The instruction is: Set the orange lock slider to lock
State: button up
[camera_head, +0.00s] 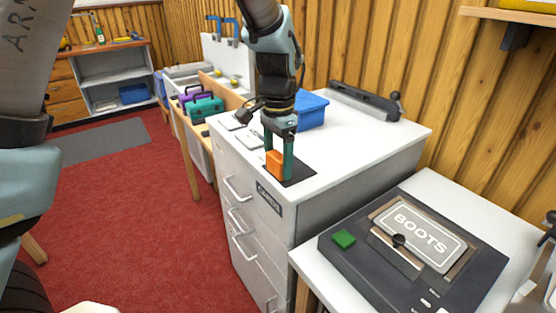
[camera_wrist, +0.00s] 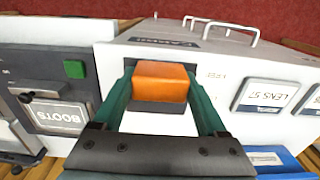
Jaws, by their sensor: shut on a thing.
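The orange lock slider (camera_head: 275,161) stands on a dark plate (camera_head: 296,171) on top of the white drawer cabinet (camera_head: 330,131). My gripper (camera_head: 279,168) points down over it, with its green fingers on either side. In the wrist view the orange slider (camera_wrist: 161,82) sits between the two fingertips of my gripper (camera_wrist: 160,90), and the jaws are shut on it. Marks on the cabinet top beside the right finger are too small to read. Much of the plate is hidden by the fingers and slider.
A blue box (camera_head: 311,112) and a dark long tool (camera_head: 364,101) stand at the back of the cabinet top. White label cards (camera_wrist: 272,94) lie nearby. A dark machine with a BOOTS plate (camera_head: 414,234) and green button (camera_head: 343,239) stands at right. The cabinet's right top is clear.

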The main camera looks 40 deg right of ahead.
grip_shut()
jog(key=shift+s+d+r+p, duration=0.15)
jog(key=shift+d+p, duration=0.35)
jog(key=shift+d, duration=1.75)
jog(key=o, duration=1.4)
grip_release()
jog(key=shift+o, duration=0.2)
notch_tip(320, 180, up, 11)
jog(key=b, duration=0.2)
jog(key=shift+f, duration=0.2)
